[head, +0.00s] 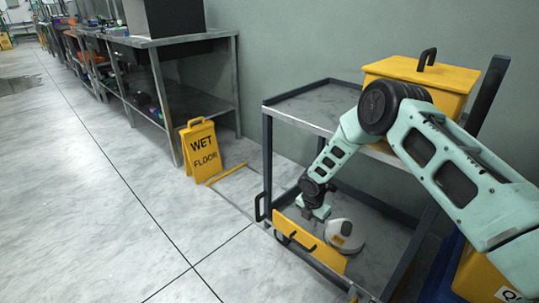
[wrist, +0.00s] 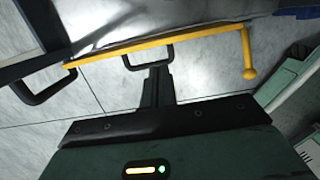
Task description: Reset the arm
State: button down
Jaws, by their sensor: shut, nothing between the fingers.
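My mint-green arm reaches from the right over a grey cart (head: 300,131). My gripper (head: 318,212) points down over the cart's lower level, just behind a yellow front panel (head: 322,254) with a black handle. In the wrist view my gripper (wrist: 158,72) shows its fingers together, with nothing between them. A yellow bar and black handles lie beyond the fingertips there. I cannot tell whether the gripper touches the panel.
A yellow box (head: 420,75) with a black handle stands on the cart's top, close to my arm. A yellow wet-floor sign (head: 200,150) stands left of the cart. A metal table (head: 155,42) runs along the wall. The floor at left is clear.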

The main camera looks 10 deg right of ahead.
jog(key=s+a+r+m+y, duration=0.1)
jog(key=s+a+r+m, duration=0.4)
jog(key=r, duration=0.7)
jog(key=s+a+r+m, duration=0.3)
jog(key=s+a+r, duration=0.45)
jog(key=r, duration=0.35)
jog(key=s+r+m+g+y, duration=0.1)
jog(key=s+r+m, duration=0.45)
jog(key=s, duration=0.75)
jog(key=s+r+m, duration=0.4)
jog(key=s+r, duration=0.3)
jog(key=s, duration=0.6)
notch_tip(320, 180, up, 28)
jog(key=p, duration=2.8)
jog(key=shift+s+r, duration=0.15)
jog(key=shift+s, duration=0.25)
